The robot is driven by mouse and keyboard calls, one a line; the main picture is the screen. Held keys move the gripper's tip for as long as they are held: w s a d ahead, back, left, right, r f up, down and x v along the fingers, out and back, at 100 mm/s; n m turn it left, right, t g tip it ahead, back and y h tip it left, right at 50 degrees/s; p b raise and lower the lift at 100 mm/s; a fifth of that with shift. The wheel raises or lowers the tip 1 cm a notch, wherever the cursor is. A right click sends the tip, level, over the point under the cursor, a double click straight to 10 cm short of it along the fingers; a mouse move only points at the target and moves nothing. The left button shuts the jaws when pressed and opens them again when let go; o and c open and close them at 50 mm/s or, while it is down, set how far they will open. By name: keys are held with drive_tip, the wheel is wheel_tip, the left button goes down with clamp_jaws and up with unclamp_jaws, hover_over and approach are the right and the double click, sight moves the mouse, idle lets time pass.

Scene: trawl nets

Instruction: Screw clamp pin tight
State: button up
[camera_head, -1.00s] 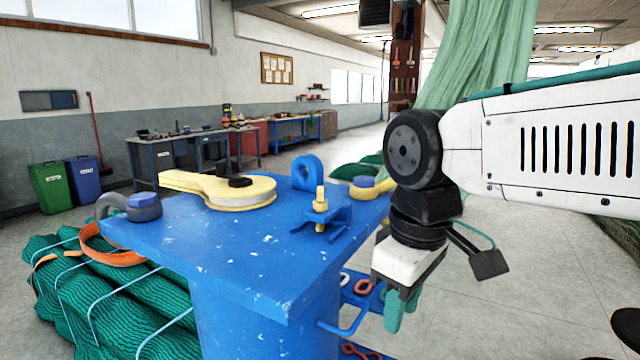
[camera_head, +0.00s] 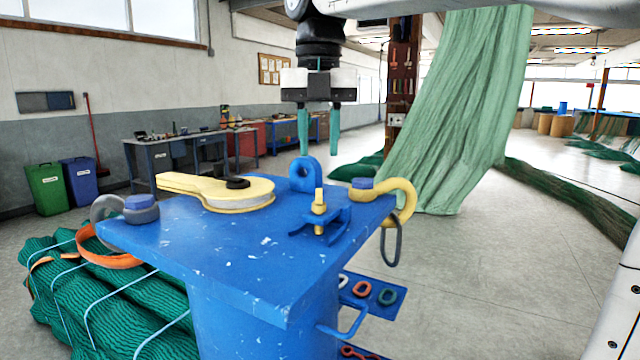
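The clamp (camera_head: 330,222) is a small blue bracket on the blue stand's top, near its right edge. Its pin (camera_head: 319,205) is yellow and stands upright through the bracket. My gripper (camera_head: 319,150) hangs pointing down above the back of the stand. Its two green fingers are apart with nothing between them. In the picture the fingertips are above the pin and close to the blue eye lug (camera_head: 305,174); the exact depth gap is hard to tell. How far the pin is screwed in is not clear.
The stand top (camera_head: 230,245) also carries a yellow snatch block (camera_head: 225,191), a grey shackle (camera_head: 140,208) and a yellow hook (camera_head: 400,198) with a dark ring. Green netting (camera_head: 100,290) lies at left. A net (camera_head: 460,100) hangs behind at right.

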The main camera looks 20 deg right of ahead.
sight(319, 192)
wheel_tip(319, 192, down, 8)
drive_tip(key=shift+r, duration=0.2)
clamp_jaws()
